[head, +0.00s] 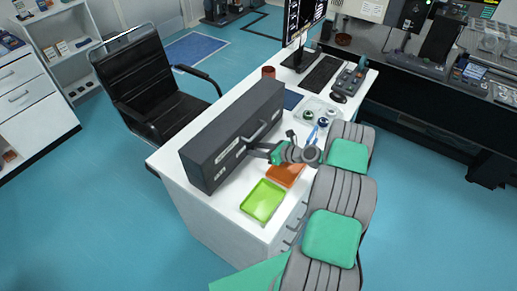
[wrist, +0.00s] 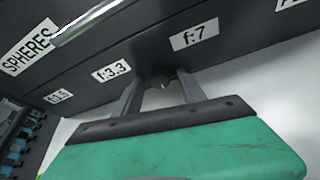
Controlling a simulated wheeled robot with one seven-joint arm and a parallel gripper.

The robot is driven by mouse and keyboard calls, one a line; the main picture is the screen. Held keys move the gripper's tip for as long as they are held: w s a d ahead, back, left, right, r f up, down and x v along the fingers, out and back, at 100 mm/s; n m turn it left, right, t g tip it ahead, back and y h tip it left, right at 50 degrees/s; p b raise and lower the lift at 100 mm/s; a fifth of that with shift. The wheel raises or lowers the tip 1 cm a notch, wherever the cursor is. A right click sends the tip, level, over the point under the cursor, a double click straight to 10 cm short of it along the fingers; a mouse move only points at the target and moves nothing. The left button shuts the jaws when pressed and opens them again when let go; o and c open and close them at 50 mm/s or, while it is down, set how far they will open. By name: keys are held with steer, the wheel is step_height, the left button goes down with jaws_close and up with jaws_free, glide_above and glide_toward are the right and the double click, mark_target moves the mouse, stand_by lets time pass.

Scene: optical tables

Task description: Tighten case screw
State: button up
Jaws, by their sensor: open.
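The case (head: 225,140) is a long dark grey box standing upright on the white desk, with a handle and white labels on its front. The wrist view shows its front face (wrist: 225,65) close up, with labels reading SPHERES, f:3.3 and f:7. A small dark knob, apparently the case screw (wrist: 164,81), shows between my fingers below and between the f:3.3 and f:7 labels. My gripper (wrist: 158,82) is open, with a finger on each side of the knob. Whether the fingers touch it I cannot tell. In the head view my gripper (head: 256,150) is at the case front; the screw is hidden there.
A lime tray (head: 263,201) and an orange tray (head: 286,174) lie on the desk (head: 228,207) in front of the case. A red mug (head: 268,72), keyboard (head: 322,73) and mouse (head: 339,98) are farther back. A black chair (head: 150,80) stands behind the desk.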

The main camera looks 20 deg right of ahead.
jaws_close()
stand_by(0.4)
steer(key=shift+f+n+t+h+b, duration=0.1)
steer(key=shift+n+t+h+b, duration=0.2)
steer(key=shift+n+h+b, duration=0.35)
steer(key=shift+s+a+n+t+h+b, duration=0.1)
steer(key=shift+n+t+h+b, duration=0.3)
steer(key=shift+n, duration=0.55)
jaws_free()
